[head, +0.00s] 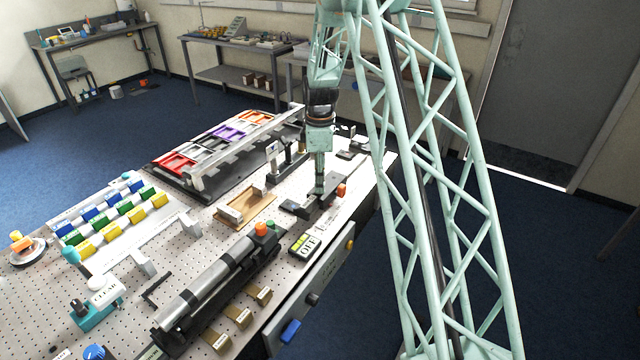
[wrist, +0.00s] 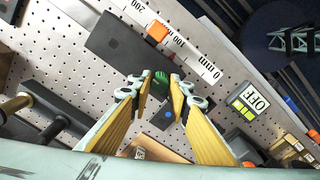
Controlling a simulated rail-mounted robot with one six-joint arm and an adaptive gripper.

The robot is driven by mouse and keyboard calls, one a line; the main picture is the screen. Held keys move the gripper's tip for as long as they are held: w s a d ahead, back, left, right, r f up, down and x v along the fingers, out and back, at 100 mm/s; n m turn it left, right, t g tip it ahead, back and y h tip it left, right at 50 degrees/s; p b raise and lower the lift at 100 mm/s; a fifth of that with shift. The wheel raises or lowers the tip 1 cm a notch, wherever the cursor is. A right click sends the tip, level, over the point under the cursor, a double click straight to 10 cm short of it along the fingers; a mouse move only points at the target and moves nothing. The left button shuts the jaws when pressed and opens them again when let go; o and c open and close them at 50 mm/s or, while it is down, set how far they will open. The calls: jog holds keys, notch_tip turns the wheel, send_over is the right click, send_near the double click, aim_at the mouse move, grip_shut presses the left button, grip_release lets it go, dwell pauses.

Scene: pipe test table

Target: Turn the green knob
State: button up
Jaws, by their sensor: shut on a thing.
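The green knob (wrist: 161,79) shows in the wrist view between the tips of my gripper (wrist: 160,92). The yellow-padded fingers are closed in on it from both sides. The knob sits at the edge of a dark block (wrist: 126,46) with an orange piece (wrist: 157,31) beside a millimetre scale (wrist: 183,50). In the head view my gripper (head: 319,190) points down at the same dark block (head: 327,202), with the orange piece (head: 341,190) to its right. The knob is hidden there.
A wooden tray (head: 228,215) lies left of the block. A sign reading OFF (head: 309,246) is in front of it. A long pipe fixture (head: 215,275) with an orange knob (head: 261,229) stands nearer. Dark posts (head: 290,160) stand behind my gripper. The perforated tabletop has narrow gaps between.

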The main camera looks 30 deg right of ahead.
jog(key=m+b, duration=0.1)
jog(key=m, duration=0.4)
jog(key=m+b, duration=0.1)
jog(key=m, duration=0.4)
jog(key=shift+m+b, duration=0.3)
jog(key=m+b, duration=0.1)
jog(key=m, duration=0.5)
jog(key=shift+m, duration=0.3)
dwell(0.5)
jog(key=o, duration=0.9)
jog(key=shift+c, duration=0.2)
jog(key=shift+r, duration=0.1)
notch_tip(320, 180, up, 12)
